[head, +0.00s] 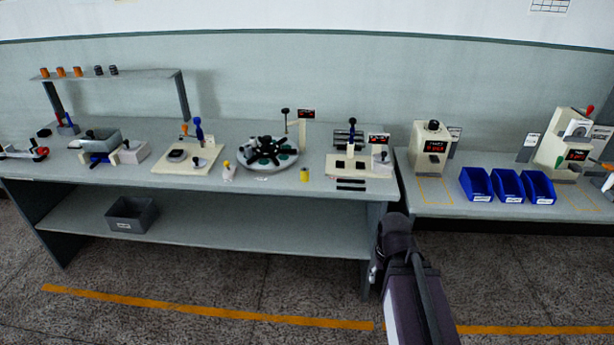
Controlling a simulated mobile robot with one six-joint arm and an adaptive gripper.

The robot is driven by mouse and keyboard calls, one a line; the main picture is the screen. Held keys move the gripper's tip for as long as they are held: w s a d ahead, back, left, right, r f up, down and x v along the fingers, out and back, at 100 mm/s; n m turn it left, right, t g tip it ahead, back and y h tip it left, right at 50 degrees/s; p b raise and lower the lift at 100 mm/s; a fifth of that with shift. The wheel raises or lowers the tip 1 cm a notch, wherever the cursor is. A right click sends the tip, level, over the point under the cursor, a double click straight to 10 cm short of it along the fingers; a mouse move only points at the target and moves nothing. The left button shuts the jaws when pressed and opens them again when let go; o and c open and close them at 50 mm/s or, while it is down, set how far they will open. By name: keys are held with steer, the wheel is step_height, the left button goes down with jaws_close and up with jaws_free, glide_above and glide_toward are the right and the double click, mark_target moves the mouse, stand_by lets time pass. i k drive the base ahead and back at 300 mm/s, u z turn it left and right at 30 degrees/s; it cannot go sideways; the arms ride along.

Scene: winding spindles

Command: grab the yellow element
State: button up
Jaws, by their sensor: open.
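A small yellow cylinder-like element (305,174) stands near the front edge of the left table in the head view. It sits between the round dial fixture and a cream fixture with dark slots. A small white piece with a yellow top (228,171) stands to the left of the dial fixture. My arm rises from the bottom right in front of the tables, below and right of the yellow element and well apart from it. No gripper fingers can be made out.
The round fixture (247,162) with black knobs and the cream fixture (335,171) flank the yellow element closely. Blue bins (475,186) and a cream machine (429,158) stand on the right table. A grey bin (130,222) sits on the lower shelf. The floor in front is clear.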

mark_target(304, 171)
steer(key=u, duration=0.05)
steer(key=i, duration=0.9)
